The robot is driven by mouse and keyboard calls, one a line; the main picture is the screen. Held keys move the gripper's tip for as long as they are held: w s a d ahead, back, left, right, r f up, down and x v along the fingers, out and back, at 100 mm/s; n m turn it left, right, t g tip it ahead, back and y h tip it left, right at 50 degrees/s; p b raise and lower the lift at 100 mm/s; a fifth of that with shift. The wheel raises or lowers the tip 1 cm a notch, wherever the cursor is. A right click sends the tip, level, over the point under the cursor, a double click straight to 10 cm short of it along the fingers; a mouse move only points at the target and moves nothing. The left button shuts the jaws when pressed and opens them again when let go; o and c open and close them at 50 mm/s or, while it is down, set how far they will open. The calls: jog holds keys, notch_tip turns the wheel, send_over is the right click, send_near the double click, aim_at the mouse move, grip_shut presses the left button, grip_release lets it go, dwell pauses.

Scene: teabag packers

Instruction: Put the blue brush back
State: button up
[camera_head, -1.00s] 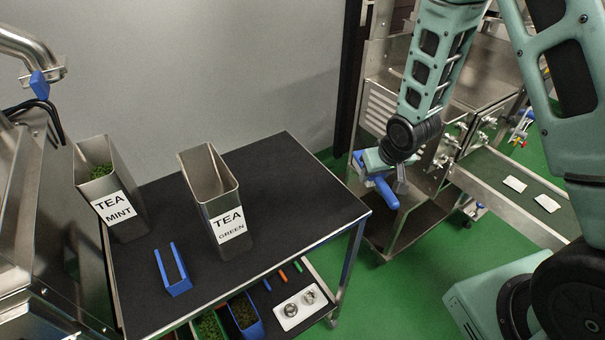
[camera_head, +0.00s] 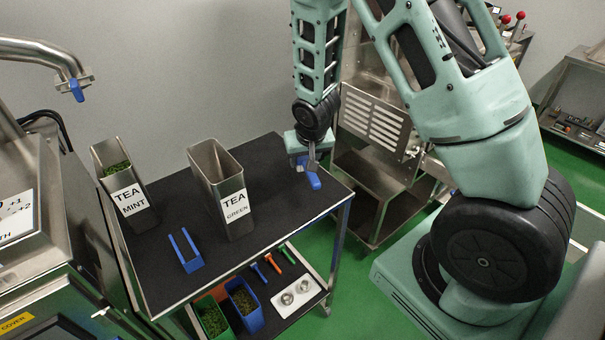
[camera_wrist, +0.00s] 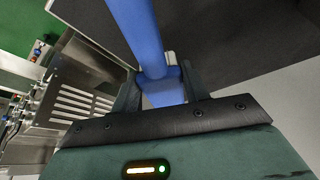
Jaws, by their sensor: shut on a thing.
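My gripper (camera_head: 312,166) is shut on the blue brush (camera_head: 314,181) and holds it by the right end of the black-topped table (camera_head: 280,210). In the wrist view, the brush's long blue handle (camera_wrist: 138,30) runs up from between the two fingers of my gripper (camera_wrist: 160,88). In the head view my gripper and wrist hide part of the brush.
A MINT tea tin (camera_head: 127,190) and a GREEN tea tin (camera_head: 222,190) stand on the table, with a blue U-shaped piece (camera_head: 193,264) in front. The lower shelf holds tea bins (camera_head: 243,305), blue, orange and green tools (camera_head: 272,262), and a white tray (camera_head: 284,309).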

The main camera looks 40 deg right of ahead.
aim_at(305, 184)
jog(key=shift+f+p, duration=0.3)
jog(key=shift+f, duration=2.35)
jog(key=shift+f, duration=0.2)
jog(key=o, duration=1)
jog(key=shift+c, duration=0.2)
jog(key=shift+r, duration=0.1)
jog(key=shift+r, duration=0.1)
